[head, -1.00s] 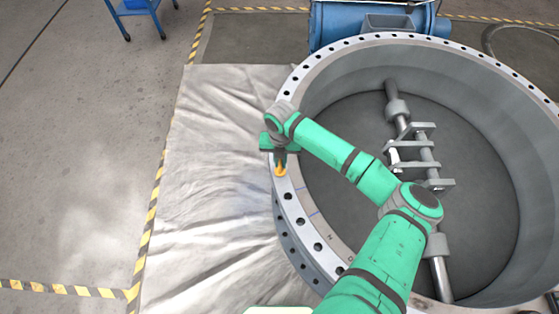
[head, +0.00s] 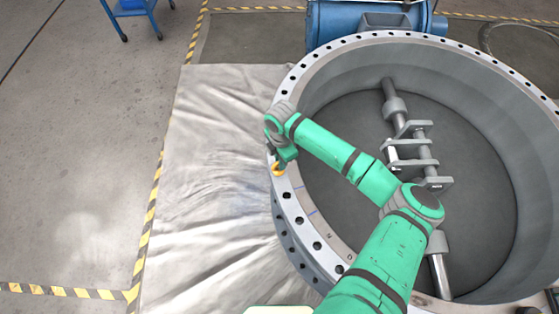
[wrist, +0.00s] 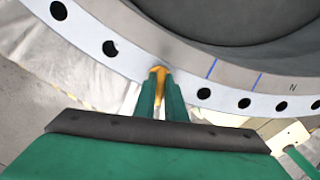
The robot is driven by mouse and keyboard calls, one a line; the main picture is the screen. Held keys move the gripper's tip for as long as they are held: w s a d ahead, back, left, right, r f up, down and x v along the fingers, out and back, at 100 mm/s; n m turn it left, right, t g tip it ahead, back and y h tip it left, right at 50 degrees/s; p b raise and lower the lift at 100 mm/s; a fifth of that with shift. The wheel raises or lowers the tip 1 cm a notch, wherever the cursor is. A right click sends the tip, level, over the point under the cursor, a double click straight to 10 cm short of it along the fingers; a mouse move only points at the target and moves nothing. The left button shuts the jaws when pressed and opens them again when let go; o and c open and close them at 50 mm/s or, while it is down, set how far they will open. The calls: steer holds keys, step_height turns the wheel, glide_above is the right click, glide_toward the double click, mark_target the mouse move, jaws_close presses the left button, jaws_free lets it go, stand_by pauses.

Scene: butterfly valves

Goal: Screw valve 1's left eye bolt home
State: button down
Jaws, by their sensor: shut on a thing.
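Valve 1 (head: 310,222) is a large grey ring body with a flange full of bolt holes, lying with its disc and shaft showing inside. The yellow-orange eye bolt (head: 279,169) is on the left part of the flange, and it also shows in the wrist view (wrist: 158,72). My gripper (head: 281,162) is over the left flange, with its green fingers shut on the eye bolt, as the wrist view shows (wrist: 161,90). The bolt's shank and the hole under it are hidden, so I cannot tell how deep it sits.
A grey-white sheet (head: 210,190) lies on the floor left of the valve. Blue machinery (head: 370,22) stands behind it, and a blue cart (head: 133,12) is at the upper left. Blue marks (wrist: 212,68) are on the ring near the bolt. Floor at left is clear.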

steer(key=m, duration=0.2)
steer(key=shift+d+r+m, duration=0.1)
steer(key=shift+d+m, duration=0.05)
steer(key=shift+m, duration=0.25)
steer(key=m, duration=0.2)
steer(key=shift+s+m, duration=0.2)
steer(key=shift+m, duration=0.2)
steer(key=m, duration=0.6)
steer(key=shift+s, duration=0.2)
steer(key=m, duration=0.4)
steer(key=shift+s+a+m, duration=0.1)
steer(key=shift+a+m, duration=0.15)
steer(key=shift+m, duration=0.15)
steer(key=m, duration=0.4)
steer(key=shift+s+a+m, duration=0.1)
steer(key=shift+a+m, duration=0.05)
steer(key=shift+m, duration=0.15)
steer(key=c, duration=1.8)
jaws_free()
